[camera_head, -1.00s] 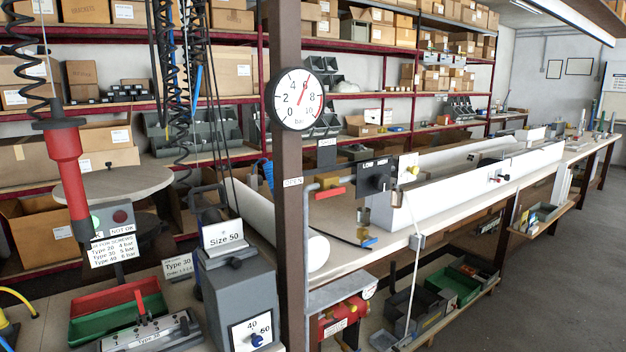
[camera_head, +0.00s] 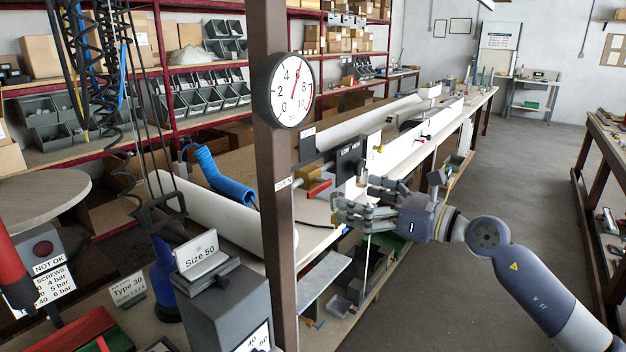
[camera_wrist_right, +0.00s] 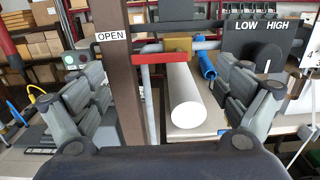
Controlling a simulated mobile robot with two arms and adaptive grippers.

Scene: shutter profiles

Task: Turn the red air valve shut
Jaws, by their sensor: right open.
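The red air valve handle (camera_head: 317,188) sits on a grey pipe just right of the brown post, near a small OPEN label (camera_head: 283,183). In the right wrist view the red handle (camera_wrist_right: 159,60) points left from the brass valve body (camera_wrist_right: 178,45), toward the OPEN label on the post. My right gripper (camera_head: 348,196) is to the right of the valve, open and empty, its fingers pointing toward it. In the wrist view the handle shows between the spread fingers, apart from them. My left gripper is not in view.
A round pressure gauge (camera_head: 291,90) hangs on the brown post (camera_head: 270,185). A LOW/HIGH panel (camera_head: 348,160) stands right of the valve. A white roll (camera_head: 212,215) and blue hose (camera_head: 222,180) lie behind the post. The aisle floor (camera_head: 530,185) is clear.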

